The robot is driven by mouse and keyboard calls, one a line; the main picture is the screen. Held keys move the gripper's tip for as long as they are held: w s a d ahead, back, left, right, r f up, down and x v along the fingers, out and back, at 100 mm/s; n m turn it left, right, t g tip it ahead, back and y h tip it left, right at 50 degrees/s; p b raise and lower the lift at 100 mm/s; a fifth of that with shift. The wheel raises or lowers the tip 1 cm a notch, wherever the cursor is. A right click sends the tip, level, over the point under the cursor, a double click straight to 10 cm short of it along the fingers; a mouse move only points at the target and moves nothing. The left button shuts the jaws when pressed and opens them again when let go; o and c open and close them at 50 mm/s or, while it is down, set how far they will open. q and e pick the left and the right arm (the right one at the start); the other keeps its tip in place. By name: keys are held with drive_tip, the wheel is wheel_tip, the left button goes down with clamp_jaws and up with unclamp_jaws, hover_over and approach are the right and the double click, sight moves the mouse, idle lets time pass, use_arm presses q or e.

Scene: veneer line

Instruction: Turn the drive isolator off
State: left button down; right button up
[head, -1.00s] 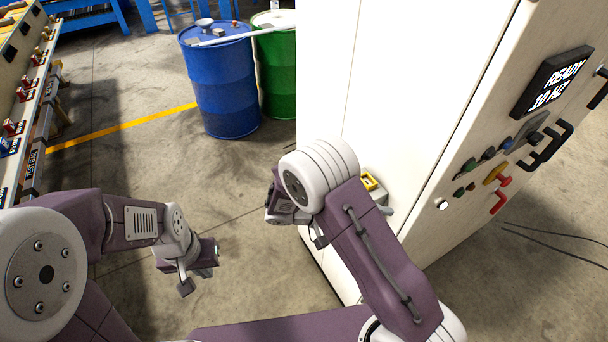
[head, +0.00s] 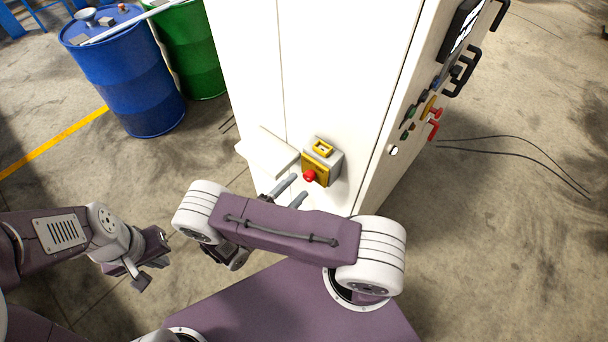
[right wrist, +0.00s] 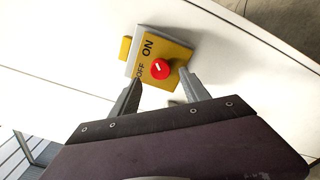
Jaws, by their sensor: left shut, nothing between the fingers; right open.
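The drive isolator (head: 327,160) is a grey box with a yellow plate on the white cabinet's side. Its red knob (head: 310,176) faces my right arm. In the right wrist view the yellow plate (right wrist: 174,49) reads ON and OFF, and the red knob (right wrist: 160,69) carries a small pale mark; I cannot tell its exact setting. My right gripper (head: 301,186) is open, its fingertips close to the knob. In the right wrist view the gripper (right wrist: 160,78) has one finger on each side, apart from the knob. My left gripper (head: 150,272) is shut and empty, low at the left.
The white cabinet (head: 320,70) has a display, buttons and black handles on its right face. A pale ledge (head: 268,150) juts out left of the isolator. Blue (head: 125,85) and green (head: 192,50) drums stand at the back left. Cables (head: 500,142) lie on the floor at right.

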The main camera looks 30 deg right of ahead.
sight(307, 179)
drive_tip(key=p+x, duration=0.1)
drive_tip(key=x, duration=0.3)
drive_tip(key=shift+s+d+r, duration=0.1)
drive_tip(key=shift+d+r, duration=0.05)
drive_tip(key=shift+d, duration=0.3)
use_arm(q)
drive_tip(key=shift+s+d+r, duration=0.1)
drive_tip(key=shift+r, duration=0.5)
drive_tip(key=shift+s+d+r, duration=0.1)
drive_tip(key=shift+r, duration=0.45)
use_arm(e)
drive_tip(key=shift+a, duration=0.15)
drive_tip(key=shift+c, duration=0.8)
clamp_jaws()
use_arm(q)
drive_tip(key=shift+w+a, duration=0.1)
